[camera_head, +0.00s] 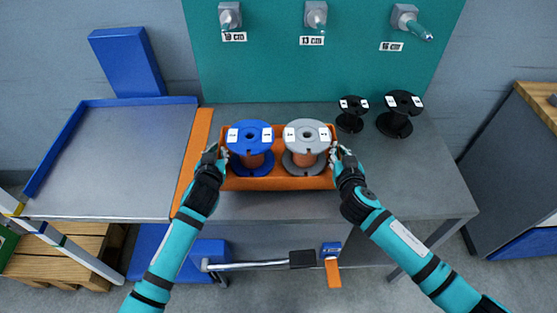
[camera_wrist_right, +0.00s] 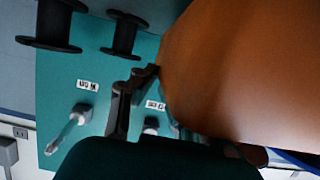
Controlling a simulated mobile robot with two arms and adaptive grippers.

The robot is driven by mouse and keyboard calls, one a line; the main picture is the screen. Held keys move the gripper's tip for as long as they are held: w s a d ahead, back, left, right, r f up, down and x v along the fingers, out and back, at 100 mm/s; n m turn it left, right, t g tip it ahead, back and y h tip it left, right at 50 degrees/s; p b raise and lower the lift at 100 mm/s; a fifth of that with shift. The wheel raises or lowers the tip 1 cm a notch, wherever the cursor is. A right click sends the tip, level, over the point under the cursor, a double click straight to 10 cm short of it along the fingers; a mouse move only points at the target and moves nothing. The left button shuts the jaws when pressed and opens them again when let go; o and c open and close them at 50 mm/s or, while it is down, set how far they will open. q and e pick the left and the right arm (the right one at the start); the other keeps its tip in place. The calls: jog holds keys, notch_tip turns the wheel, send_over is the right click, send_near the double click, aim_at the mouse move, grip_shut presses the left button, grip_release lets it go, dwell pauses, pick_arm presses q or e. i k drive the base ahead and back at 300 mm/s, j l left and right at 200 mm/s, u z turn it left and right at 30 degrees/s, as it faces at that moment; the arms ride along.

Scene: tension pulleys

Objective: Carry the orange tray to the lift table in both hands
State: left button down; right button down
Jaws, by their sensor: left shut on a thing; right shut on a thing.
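The orange tray (camera_head: 280,184) is at the front of the grey bench in the head view. It holds a blue spool (camera_head: 250,138) on its left and a grey spool (camera_head: 306,136) on its right, both upright. My left gripper (camera_head: 220,156) is shut on the tray's left end. My right gripper (camera_head: 336,157) is shut on its right end. In the right wrist view the tray's orange side (camera_wrist_right: 240,70) fills the upper right, beside my dark finger (camera_wrist_right: 135,90). Whether the tray touches the bench is unclear. The lift table (camera_head: 125,155), with a grey top and blue edges, stands left of the bench.
Two black spools (camera_head: 350,114) (camera_head: 399,113) stand on the bench (camera_head: 430,175) to the right. A teal panel (camera_head: 350,65) with several labelled pegs rises behind. An orange strip (camera_head: 196,150) lies between bench and lift table. The lift table's top is clear.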

aim_at(117, 158)
jog(key=u, duration=0.5)
jog(key=i+u, duration=0.15)
jog(key=u, duration=0.35)
jog(key=i+u, duration=0.1)
jog(key=u, duration=0.4)
jog(key=i+l, duration=0.4)
jog(key=i, duration=0.05)
